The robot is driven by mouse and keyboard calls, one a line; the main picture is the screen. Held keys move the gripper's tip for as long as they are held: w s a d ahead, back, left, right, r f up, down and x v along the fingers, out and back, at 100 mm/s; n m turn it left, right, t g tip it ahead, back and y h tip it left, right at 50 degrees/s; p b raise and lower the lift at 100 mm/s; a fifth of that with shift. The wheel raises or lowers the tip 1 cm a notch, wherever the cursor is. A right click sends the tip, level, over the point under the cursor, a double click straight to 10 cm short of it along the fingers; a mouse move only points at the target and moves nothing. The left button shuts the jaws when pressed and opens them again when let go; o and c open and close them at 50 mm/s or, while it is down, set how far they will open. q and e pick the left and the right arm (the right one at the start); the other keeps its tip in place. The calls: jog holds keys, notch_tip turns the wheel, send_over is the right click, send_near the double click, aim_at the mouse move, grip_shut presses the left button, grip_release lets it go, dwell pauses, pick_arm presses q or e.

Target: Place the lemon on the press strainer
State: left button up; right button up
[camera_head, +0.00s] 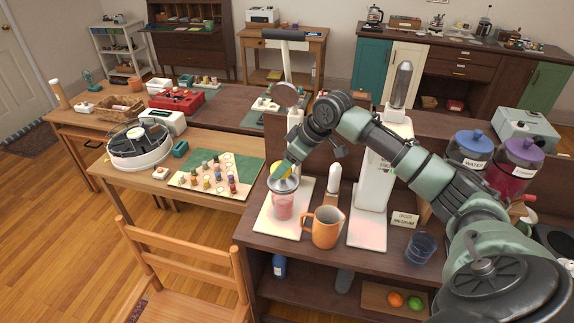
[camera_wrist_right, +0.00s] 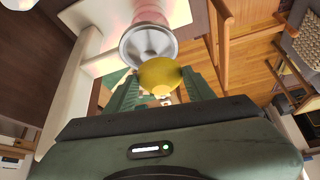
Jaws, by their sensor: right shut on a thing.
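The yellow lemon (camera_wrist_right: 158,72) is held between the green fingers of my right gripper (camera_wrist_right: 160,80). In the head view the lemon (camera_head: 281,168) shows partly, behind the right gripper (camera_head: 285,165). The round metal press strainer (camera_head: 284,184) is directly below it, on top of a cup of pink liquid (camera_head: 282,206) on the press's pale base. The wrist view shows the grey strainer dish (camera_wrist_right: 148,45) just past the lemon, and the lemon overlaps its rim. I cannot tell whether they touch. My left gripper is not in view.
An orange mug (camera_head: 325,229) stands right of the cup. A second white press column (camera_head: 372,180), an order sign (camera_head: 404,220) and a blue glass (camera_head: 420,248) are farther right. A board with small pieces (camera_head: 215,176) lies left. A wooden chair (camera_head: 185,265) stands in front.

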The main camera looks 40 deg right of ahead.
aim_at(287, 183)
jog(key=shift+w+d, duration=0.45)
jog(key=shift+d, duration=0.1)
notch_tip(287, 183, down, 3)
jog(key=shift+f+p, duration=0.1)
jog(key=shift+p, duration=0.85)
jog(key=shift+f, duration=0.2)
jog(key=shift+f, duration=0.25)
jog(key=shift+f, duration=0.35)
jog(key=o, duration=1.5)
jog(key=shift+f, duration=0.1)
jog(key=shift+s+a, duration=0.1)
